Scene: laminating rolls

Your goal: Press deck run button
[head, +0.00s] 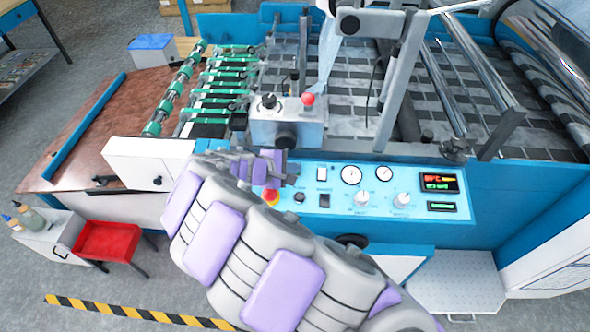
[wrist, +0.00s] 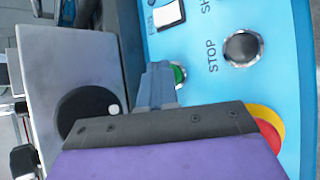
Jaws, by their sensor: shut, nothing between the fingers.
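The blue control panel (head: 330,205) runs along the front of the machine. In the wrist view a green button (wrist: 180,74) with a metal rim shows partly behind my gripper (wrist: 158,80). The fingertips are shut and empty, right beside the green button in the picture; I cannot tell whether they touch it. Its label is hidden. A black button (wrist: 242,48) marked STOP sits to its right. In the head view my gripper (head: 286,168) is at the panel's upper left and hides that part of it.
A red emergency stop on a yellow ring (wrist: 266,133) lies close beside my gripper. A white rocker switch (wrist: 169,14) is above the green button. A grey box (head: 300,128) with a red knob (head: 308,98) stands just behind the panel. Gauges (head: 351,174) and dials fill the right.

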